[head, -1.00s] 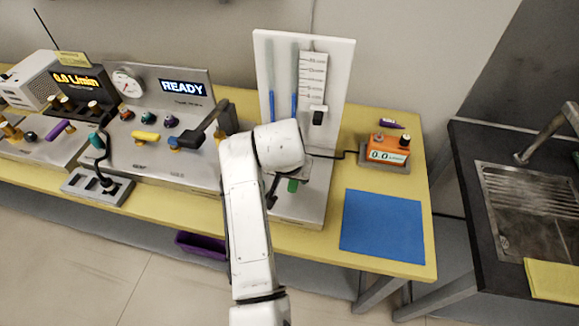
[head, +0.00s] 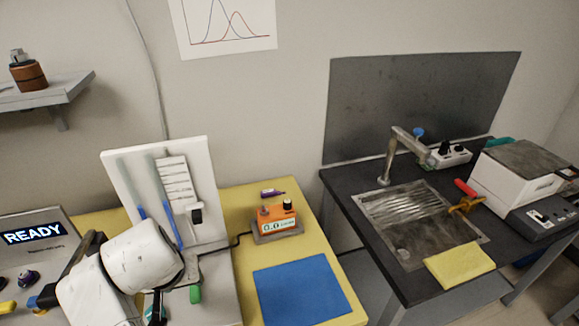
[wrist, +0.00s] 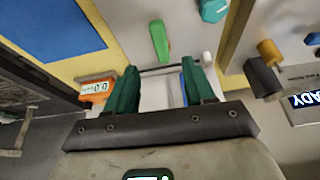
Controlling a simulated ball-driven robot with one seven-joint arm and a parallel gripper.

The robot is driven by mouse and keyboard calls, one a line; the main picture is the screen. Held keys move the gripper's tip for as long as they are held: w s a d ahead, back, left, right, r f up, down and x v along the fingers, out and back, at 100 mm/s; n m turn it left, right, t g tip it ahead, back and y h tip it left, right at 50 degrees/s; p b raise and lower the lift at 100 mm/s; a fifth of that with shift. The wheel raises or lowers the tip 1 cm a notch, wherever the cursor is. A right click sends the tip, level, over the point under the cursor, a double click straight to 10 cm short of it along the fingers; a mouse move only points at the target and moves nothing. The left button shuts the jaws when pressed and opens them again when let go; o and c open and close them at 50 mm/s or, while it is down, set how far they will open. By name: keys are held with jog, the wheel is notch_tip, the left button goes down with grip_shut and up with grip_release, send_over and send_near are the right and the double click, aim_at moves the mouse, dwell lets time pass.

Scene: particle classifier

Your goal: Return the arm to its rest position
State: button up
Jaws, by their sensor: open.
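My arm (head: 143,257) is white and bent at the lower left of the head view, in front of the upright white panel (head: 185,200). My gripper (wrist: 160,80) shows in the wrist view with its two green fingers apart and nothing between them. In the head view the fingers are mostly hidden behind my own arm. Beyond the fingers in the wrist view is a green handle (wrist: 160,41), apart from them. The handle also shows in the head view (head: 195,294), beside my arm.
An orange meter (head: 277,220) and a blue mat (head: 301,290) lie on the yellow table right of my arm. A console with a READY display (head: 34,233) is at left. A dark sink bench (head: 345,195) stands at right, with a yellow cloth (head: 459,264).

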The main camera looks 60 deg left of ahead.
jog(key=w+d+f+m, duration=0.2)
jog(key=w+d+f, duration=0.1)
jog(key=w+d, duration=0.35)
jog(key=w+d+f+m, duration=0.1)
jog(key=w+d+f, duration=0.3)
jog(key=w+d, duration=0.25)
jog(key=w+d+f+m+h, duration=0.1)
jog(key=w+d+f+m, duration=0.15)
jog(key=d, duration=0.75)
jog(key=w+d+f+m+h, duration=0.1)
jog(key=w+d+f+m, duration=0.2)
jog(key=d, duration=0.8)
jog(key=s+d+f+m+h, duration=0.1)
jog(key=s+d, duration=0.3)
jog(key=d, duration=1.1)
jog(key=s+d+f+m+h, duration=0.1)
jog(key=s+d+m, duration=0.3)
jog(key=d, duration=1.1)
jog(key=shift+d+f, duration=0.2)
jog(key=shift+f, duration=0.5)
jog(key=shift+m+h, duration=0.3)
jog(key=shift+m, duration=0.35)
jog(key=s+d, duration=0.5)
jog(key=shift+s+d+r, duration=0.1)
jog(key=shift+s+r, duration=0.15)
jog(key=shift+r, duration=0.15)
jog(key=shift+c, duration=0.2)
